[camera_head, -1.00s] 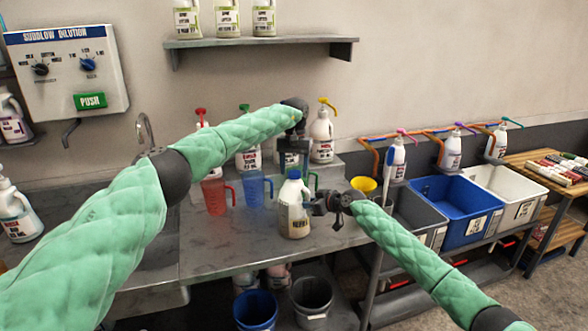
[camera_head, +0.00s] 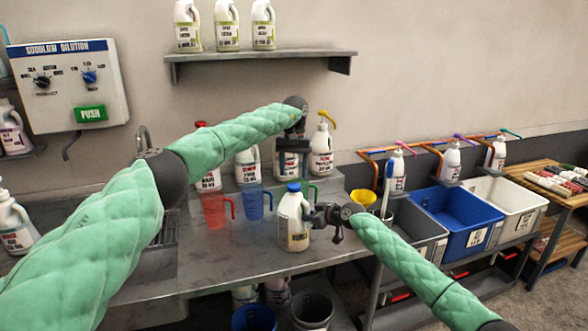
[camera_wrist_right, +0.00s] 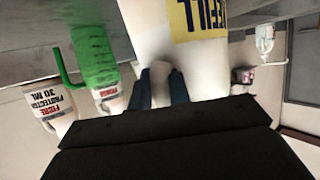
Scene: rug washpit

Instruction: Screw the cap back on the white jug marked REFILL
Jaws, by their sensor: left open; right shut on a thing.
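The white jug (camera_head: 293,222) marked REFILL stands upright on the steel counter. A blue cap (camera_head: 293,187) sits on its neck; I cannot tell how tight it is. My right gripper (camera_head: 317,215) comes in from the right and is shut on the jug's handle. In the right wrist view, the jug (camera_wrist_right: 160,30) with its yellow label fills the top middle, and its handle (camera_wrist_right: 160,85) lies between the fingers. My left gripper (camera_head: 293,147) is open and empty above the cap, with a clear gap between them.
Red (camera_head: 214,210) and blue (camera_head: 253,204) measuring jugs stand left of the jug on the counter (camera_head: 235,245). Pump bottles stand behind. A yellow funnel (camera_head: 363,198) and grey, blue (camera_head: 457,218) and white bins are to the right. A shelf (camera_head: 260,55) with jugs hangs above.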

